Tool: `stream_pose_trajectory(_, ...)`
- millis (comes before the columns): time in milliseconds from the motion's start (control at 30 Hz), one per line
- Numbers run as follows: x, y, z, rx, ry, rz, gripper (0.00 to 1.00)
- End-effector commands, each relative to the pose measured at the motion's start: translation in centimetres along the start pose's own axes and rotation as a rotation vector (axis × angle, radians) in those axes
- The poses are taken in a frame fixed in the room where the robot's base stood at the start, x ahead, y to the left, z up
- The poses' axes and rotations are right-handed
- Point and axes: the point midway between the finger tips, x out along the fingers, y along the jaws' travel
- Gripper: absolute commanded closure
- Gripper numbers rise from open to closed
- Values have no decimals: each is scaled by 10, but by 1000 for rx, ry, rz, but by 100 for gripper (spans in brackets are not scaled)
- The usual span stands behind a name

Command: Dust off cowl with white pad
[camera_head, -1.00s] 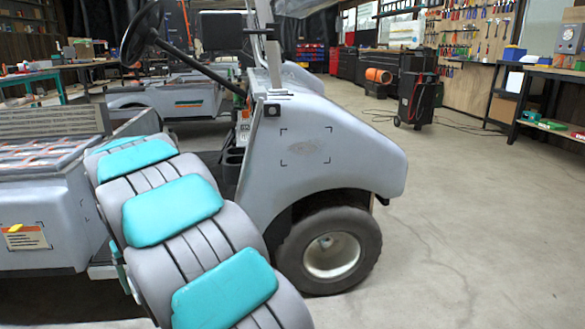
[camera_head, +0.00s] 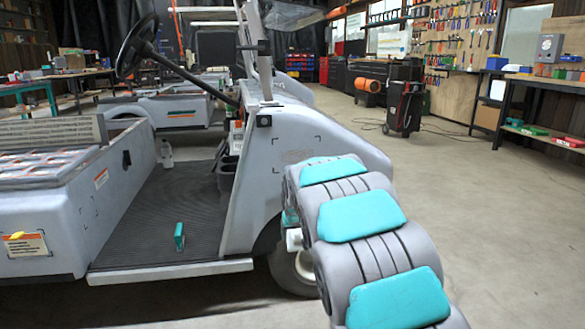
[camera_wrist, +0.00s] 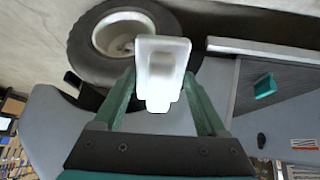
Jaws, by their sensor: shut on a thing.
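The cowl (camera_head: 335,133) is the cart's smooth grey front body panel, above the front wheel. Dark corner marks on its side frame a faint dusty patch (camera_head: 294,156); my arm hides part of this area. The cowl also shows at the left in the wrist view (camera_wrist: 50,130). My gripper (camera_wrist: 160,82) has green fingers and is shut on the white pad (camera_wrist: 162,55), which has a raised block on its plate. In the head view the pad (camera_head: 294,239) shows beside my arm, low in front of the cowl's side and near the wheel.
The front wheel (camera_head: 288,268) is partly behind my arm. The cart's dark floor mat (camera_head: 150,215) carries a small teal object (camera_head: 179,237) and a bottle (camera_head: 167,153). A steering wheel (camera_head: 137,46) stands above. Open concrete floor lies to the right.

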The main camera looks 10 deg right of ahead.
Motion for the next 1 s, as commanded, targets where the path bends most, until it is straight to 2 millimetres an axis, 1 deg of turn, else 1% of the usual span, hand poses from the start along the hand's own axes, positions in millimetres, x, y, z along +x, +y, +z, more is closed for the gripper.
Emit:
stream_pose_trajectory(100,2,2,-27,-2,147,16,70)
stream_pose_trajectory(233,1,3,-53,-8,308,30,70)
stream_pose_trajectory(367,-4,4,-77,-16,471,39,70)
stream_pose_trajectory(467,-11,2,-97,-28,600,41,70)
stream_pose_trajectory(567,-21,0,-115,-36,729,37,70)
stream_pose_trajectory(667,-36,-4,-133,-49,851,26,70)
stream_pose_trajectory(800,-60,-11,-153,-65,995,0,70)
stream_pose_trajectory(900,-74,-15,-161,-73,1062,-20,70)
stream_pose_trajectory(1000,-83,-18,-164,-78,1097,-33,70)
